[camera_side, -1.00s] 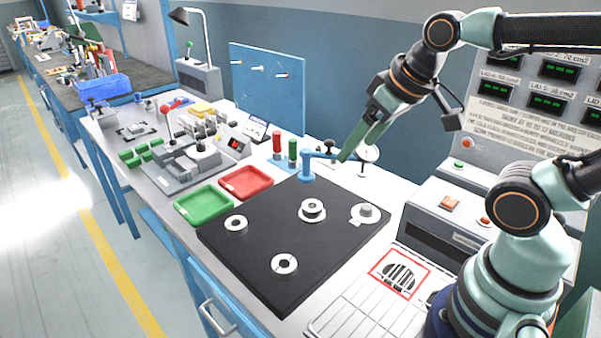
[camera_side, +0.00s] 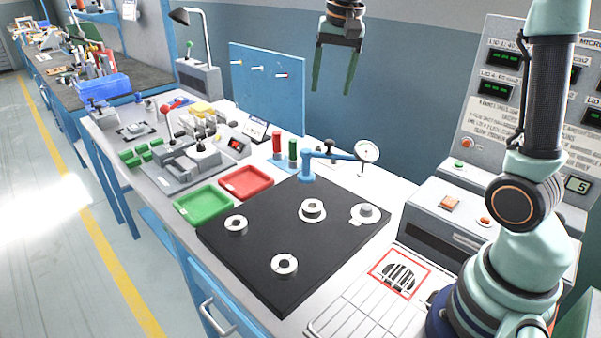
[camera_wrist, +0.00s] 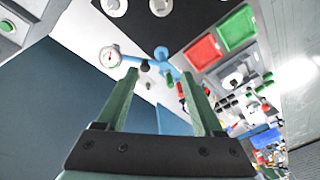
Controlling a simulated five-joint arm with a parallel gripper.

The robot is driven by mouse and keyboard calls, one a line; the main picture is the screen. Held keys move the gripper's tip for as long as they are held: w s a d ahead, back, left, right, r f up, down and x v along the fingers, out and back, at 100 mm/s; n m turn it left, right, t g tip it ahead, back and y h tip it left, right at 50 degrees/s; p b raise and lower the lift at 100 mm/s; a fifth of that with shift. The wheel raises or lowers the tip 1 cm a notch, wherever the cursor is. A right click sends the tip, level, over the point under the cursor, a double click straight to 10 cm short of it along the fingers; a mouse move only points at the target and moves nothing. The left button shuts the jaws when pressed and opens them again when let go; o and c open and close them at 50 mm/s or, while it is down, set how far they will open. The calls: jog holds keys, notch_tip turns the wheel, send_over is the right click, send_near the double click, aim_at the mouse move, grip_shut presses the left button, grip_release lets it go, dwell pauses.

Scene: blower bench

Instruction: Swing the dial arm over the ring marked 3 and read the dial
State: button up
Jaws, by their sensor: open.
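The blue dial arm (camera_side: 330,155) reaches right from its blue post (camera_side: 306,166) at the back edge of the black plate (camera_side: 262,268). Its round white dial (camera_side: 367,151) hangs at the arm's end, behind the plate's back right corner; it also shows in the wrist view (camera_wrist: 110,56). The needle is too small to read. Several pale rings sit on the plate: one at left (camera_side: 236,223), one at front (camera_side: 284,265), one at back (camera_side: 312,208), one at right (camera_side: 366,212). No ring number is legible. My gripper (camera_side: 333,90) is open and empty, high above the post.
A green tray (camera_side: 204,218) and a red tray (camera_side: 268,190) lie left of the plate. Red and green cylinders (camera_side: 292,150) stand behind the post. A blue pegboard (camera_side: 250,105) rises behind. A grey machine (camera_side: 436,240) stands at right.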

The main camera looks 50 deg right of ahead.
aim_at(330, 141)
jog(key=w+d+f+m+g, duration=0.2)
jog(key=w+d+f+m, duration=0.45)
jog(key=d, duration=0.25)
notch_tip(330, 141, down, 12)
jog(key=shift+w+r, duration=0.1)
jog(key=shift+w, duration=0.05)
grip_shut()
jog(key=shift+r, duration=0.1)
dwell(1.4)
